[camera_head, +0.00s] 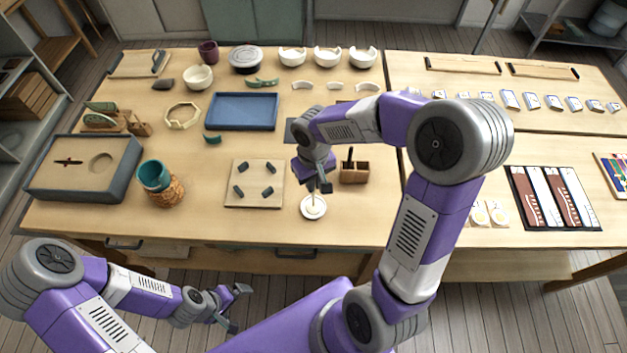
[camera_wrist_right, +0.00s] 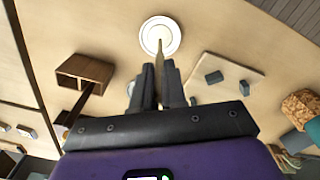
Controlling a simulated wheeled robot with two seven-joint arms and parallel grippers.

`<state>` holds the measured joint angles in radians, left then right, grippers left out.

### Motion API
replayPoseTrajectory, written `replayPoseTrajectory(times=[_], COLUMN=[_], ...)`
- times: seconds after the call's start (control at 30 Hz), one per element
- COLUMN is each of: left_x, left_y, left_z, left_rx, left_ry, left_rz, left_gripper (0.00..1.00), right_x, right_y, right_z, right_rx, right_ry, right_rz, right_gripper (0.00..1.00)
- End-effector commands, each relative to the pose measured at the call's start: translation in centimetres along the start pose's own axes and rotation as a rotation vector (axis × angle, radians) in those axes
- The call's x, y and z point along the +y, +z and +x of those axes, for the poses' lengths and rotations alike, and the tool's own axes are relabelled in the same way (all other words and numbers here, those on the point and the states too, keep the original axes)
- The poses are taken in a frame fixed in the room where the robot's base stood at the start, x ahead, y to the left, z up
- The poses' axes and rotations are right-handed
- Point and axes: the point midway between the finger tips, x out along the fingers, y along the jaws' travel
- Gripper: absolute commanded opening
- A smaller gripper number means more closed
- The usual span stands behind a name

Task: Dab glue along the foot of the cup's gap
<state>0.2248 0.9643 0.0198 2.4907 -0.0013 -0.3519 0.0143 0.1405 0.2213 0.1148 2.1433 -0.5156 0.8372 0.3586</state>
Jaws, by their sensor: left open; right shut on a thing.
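A teal cup (camera_head: 152,178) sits tilted in a cork-brown ring stand (camera_head: 166,194) at the left front of the table; its gap cannot be made out. My right gripper (camera_head: 320,187) is shut on a thin pale stick (camera_wrist_right: 159,62), whose tip is over a small white dish (camera_head: 313,207). The dish also shows in the right wrist view (camera_wrist_right: 174,41); whether the tip touches its contents is unclear. The right gripper is well to the right of the cup. My left gripper (camera_head: 239,306) is open and empty, low in front of the table.
A board with several dark pegs (camera_head: 267,204) lies between cup and dish. A wooden holder (camera_head: 360,175) with a dark upright stick stands right of the dish. A blue tray (camera_head: 240,97) and a grey-edged box (camera_head: 122,190) lie behind and left. Several pale cups stand farther back.

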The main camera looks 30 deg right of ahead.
Motion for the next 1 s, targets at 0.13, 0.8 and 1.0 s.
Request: replayPoseTrajectory(times=[0.13,0.8,1.0], left_x=[-0.08,-0.23,-0.25], left_y=[-0.01,-0.02,-0.03], left_z=[0.20,0.62,0.67], left_rx=[0.000,0.000,0.000], left_ry=[0.000,0.000,0.000], left_rz=[0.000,0.000,0.000], left_gripper=[1.00,1.00,1.00], right_x=[-0.01,-0.01,-0.01], right_y=[0.01,0.02,0.01], right_z=[0.26,0.79,0.83], right_rx=[0.000,-0.001,-0.001], right_ry=[0.000,0.000,0.000], right_rz=[0.000,0.000,0.000], right_gripper=[0.00,0.00,0.00])
